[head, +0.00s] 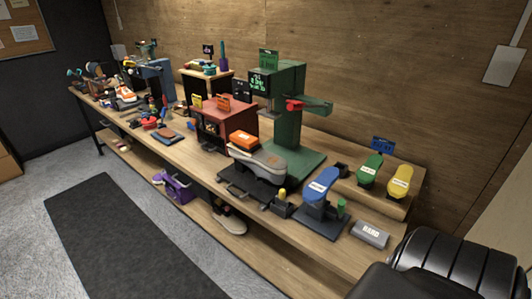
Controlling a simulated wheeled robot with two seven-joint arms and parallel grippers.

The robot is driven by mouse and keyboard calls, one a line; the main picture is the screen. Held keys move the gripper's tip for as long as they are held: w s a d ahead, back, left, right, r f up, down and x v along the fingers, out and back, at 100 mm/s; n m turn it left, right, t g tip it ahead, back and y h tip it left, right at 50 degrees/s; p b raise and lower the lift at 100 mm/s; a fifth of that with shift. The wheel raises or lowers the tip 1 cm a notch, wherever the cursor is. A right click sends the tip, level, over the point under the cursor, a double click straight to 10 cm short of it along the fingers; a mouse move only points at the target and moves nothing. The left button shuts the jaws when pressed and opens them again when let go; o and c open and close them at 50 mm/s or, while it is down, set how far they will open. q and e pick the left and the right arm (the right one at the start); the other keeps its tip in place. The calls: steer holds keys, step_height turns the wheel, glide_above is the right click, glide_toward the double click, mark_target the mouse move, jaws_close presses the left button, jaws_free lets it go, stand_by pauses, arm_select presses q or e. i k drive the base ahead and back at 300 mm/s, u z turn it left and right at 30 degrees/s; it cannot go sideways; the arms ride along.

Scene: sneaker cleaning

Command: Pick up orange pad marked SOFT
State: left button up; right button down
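An orange pad (243,138) lies around the middle of the long workbench, between the red box-shaped machine (205,122) and the green press (290,110). A small pale label shows on it, too small to read. It appears just behind the grey shoe (262,161); I cannot tell exactly what it rests on. A grey block marked HARD (370,234) lies near the right end of the bench. Neither my left nor my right gripper is in view.
The shoe sits on a black stand (250,187). Blue (321,184), green (370,168) and yellow (399,181) brush-like items stand at the right. Many small tools crowd the far left bench. A dark mat (110,240) covers clear floor in front.

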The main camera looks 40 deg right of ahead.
mark_target(244, 139)
steer(key=k, duration=0.45)
steer(key=z, duration=1.2)
steer(key=i, duration=0.1)
steer(key=z, duration=0.2)
